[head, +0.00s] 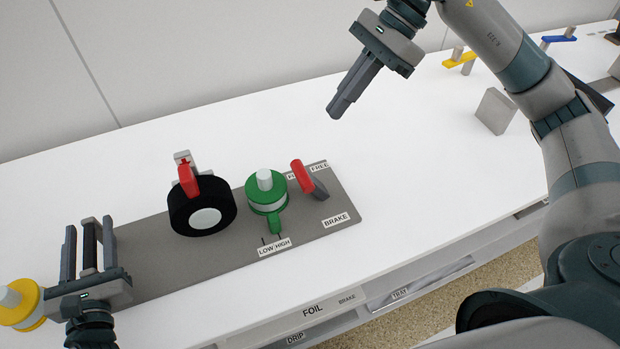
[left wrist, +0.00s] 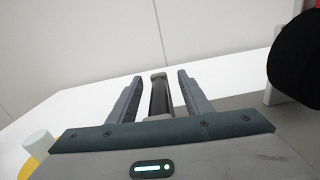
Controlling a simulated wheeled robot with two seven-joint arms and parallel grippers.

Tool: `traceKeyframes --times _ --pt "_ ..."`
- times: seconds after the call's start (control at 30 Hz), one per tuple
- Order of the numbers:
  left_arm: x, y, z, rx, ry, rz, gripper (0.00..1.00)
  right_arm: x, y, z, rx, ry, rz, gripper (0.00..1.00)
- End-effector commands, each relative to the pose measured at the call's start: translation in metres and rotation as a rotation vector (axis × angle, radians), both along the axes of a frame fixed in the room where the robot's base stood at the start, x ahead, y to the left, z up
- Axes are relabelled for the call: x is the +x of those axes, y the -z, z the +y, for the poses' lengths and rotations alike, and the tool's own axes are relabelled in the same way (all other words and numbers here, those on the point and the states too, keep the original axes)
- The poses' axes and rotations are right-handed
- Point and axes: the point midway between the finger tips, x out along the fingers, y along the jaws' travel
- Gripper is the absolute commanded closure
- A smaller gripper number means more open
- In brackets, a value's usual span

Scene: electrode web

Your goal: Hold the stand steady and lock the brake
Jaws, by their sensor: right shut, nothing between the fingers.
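The brake has a lever with a red handle (head: 302,176) on the grey base plate (head: 160,275), near its right end. A BRAKE label (head: 336,219) lies in front of it. The handle leans up and left; a FREE label (head: 320,166) shows behind it and another label is partly hidden. My left gripper (head: 88,235) is open around a dark upright post (left wrist: 159,97), probably part of the stand. The left wrist view shows gaps between the post and both fingers (left wrist: 160,98). My right gripper (head: 336,108) is shut and empty, above the table behind the brake.
A black roll (head: 181,215) with a red lever (head: 187,180) and a green knob (head: 268,195) with LOW and HIGH marks stand between post and brake. A yellow knob (head: 28,312) is at far left. A grey block (head: 494,111) stands right. The table's back middle is clear.

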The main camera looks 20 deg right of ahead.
Motion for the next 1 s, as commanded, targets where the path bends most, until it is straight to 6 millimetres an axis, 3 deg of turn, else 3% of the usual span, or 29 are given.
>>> traceKeyframes --times 0.47,1.0 --pt "-0.01 0.005 0.001 0.011 -0.004 0.01 0.55 0.0 0.001 0.0 0.0 0.0 0.0 1.0" --pt "-0.082 0.004 0.0 0.003 -0.004 0.007 0.55 0.0 0.0 0.0 0.0 0.0 0.0 1.0"
